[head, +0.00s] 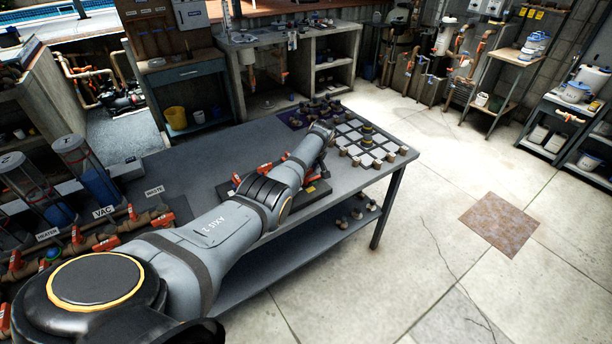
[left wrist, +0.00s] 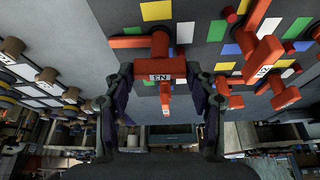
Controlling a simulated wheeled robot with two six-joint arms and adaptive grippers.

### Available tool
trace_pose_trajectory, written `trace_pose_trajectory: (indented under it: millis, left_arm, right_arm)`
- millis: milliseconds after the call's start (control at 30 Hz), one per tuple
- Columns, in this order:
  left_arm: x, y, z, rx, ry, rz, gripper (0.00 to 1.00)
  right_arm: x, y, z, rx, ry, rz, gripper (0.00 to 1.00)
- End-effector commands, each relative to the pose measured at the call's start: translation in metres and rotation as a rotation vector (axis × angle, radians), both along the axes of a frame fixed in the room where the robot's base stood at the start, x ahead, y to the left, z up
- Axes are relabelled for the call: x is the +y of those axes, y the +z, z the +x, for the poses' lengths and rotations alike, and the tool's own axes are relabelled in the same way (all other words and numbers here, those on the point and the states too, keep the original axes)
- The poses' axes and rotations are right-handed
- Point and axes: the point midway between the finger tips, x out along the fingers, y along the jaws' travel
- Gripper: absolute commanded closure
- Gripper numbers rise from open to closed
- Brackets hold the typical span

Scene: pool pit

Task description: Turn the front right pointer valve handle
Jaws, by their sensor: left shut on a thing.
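In the left wrist view, a red pointer valve handle (left wrist: 159,50) with a small white label stands between the fingers of my left gripper (left wrist: 159,74). The gripper is shut on it, one finger on each side. Another red handle (left wrist: 268,54), also labelled, sits to the right, clear of the fingers. In the head view, my left arm reaches over the grey bench (head: 205,168), and its gripper (head: 324,167) is small and partly hidden. Red valve parts (head: 265,168) show beside the forearm. My right gripper is not in view.
A rack of white tiles with brown knobs (head: 370,143) lies on the bench's far right. Dark fittings on a purple mat (head: 290,118) lie behind the wrist. Red-handled pipes (head: 90,238) line the near left. Open floor (head: 420,220) lies right of the bench.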

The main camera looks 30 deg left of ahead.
Motion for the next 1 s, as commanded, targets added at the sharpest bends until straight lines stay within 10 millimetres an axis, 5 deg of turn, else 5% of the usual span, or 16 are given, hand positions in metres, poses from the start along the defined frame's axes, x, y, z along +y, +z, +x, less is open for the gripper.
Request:
trace_pose_trajectory:
  millis: [733,767,900,1000]
  left_arm:
    - [-0.0016,-0.0008,0.0,0.002,0.078,-0.004,0.75]
    - [-0.0016,-0.0008,0.0,0.002,0.078,-0.004,0.4]
    - [-0.0014,-0.0006,0.0001,0.001,0.078,-0.003,0.21]
    - [-0.001,-0.0004,0.0002,0.001,0.078,-0.003,0.21]
  right_arm:
    - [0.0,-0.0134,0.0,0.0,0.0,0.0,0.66]
    - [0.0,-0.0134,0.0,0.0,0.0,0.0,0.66]
    - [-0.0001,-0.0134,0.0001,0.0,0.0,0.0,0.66]
    - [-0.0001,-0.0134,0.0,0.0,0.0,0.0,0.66]
